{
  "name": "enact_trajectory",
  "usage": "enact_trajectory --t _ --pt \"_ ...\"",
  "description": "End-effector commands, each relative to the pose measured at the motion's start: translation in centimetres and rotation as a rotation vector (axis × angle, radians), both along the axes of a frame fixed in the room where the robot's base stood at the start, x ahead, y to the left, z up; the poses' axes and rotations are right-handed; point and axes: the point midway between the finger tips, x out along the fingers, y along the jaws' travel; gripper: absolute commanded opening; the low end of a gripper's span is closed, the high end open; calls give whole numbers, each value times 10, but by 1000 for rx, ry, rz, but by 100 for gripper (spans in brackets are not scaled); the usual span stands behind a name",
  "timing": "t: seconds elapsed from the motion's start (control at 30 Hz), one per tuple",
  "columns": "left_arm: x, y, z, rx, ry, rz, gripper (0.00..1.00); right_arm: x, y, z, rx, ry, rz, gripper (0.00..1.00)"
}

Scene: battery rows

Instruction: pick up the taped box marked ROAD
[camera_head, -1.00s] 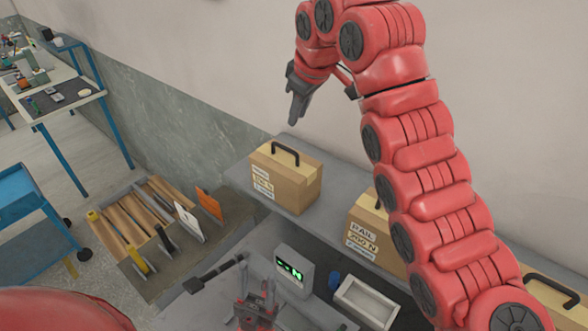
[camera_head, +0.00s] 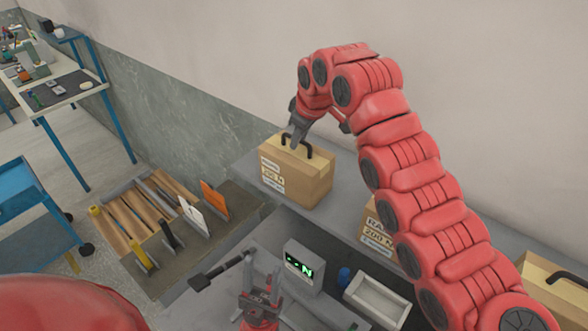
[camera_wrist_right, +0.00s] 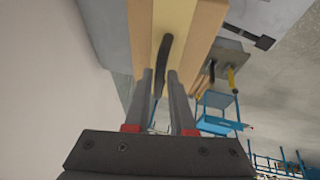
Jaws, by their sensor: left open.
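A tan cardboard box (camera_head: 310,188) with a black top handle (camera_head: 297,146) stands at the left of the grey shelf. Its label shows 200 N; the word above is too small to read. My right gripper (camera_head: 297,130) is down at this handle. In the right wrist view, its two open fingers (camera_wrist_right: 162,88) point at the box top (camera_wrist_right: 190,35), with the handle (camera_wrist_right: 163,60) between them; contact cannot be told. A second box (camera_head: 374,228), partly behind my right arm, reads RAIL 200 N. My left gripper (camera_head: 262,276) is open and empty low in the head view.
A third handled box (camera_head: 552,295) stands at the lower right. A display with green marks (camera_head: 302,268), a white tray (camera_head: 376,298) and a blue object (camera_head: 344,275) are below the shelf. A tool rack (camera_head: 142,218) is left, with blue carts beyond.

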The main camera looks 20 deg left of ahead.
Motion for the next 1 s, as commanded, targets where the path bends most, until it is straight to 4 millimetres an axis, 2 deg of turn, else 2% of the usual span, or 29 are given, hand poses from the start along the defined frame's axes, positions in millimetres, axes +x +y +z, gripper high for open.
enact_trajectory --t 0.1,0.3,0.43,1.0 --pt "0 0 -1 0 0 0 50 4 1 -12 1 -1 0 22" --pt "0 0 -1 0 0 0 50 4 1 -12 0 -2 -1 22" --pt "0 0 -1 0 0 0 50 4 1 -12 0 -2 -1 0" --pt "0 0 -1 0 0 0 50 4 2 -11 1 -3 1 0"
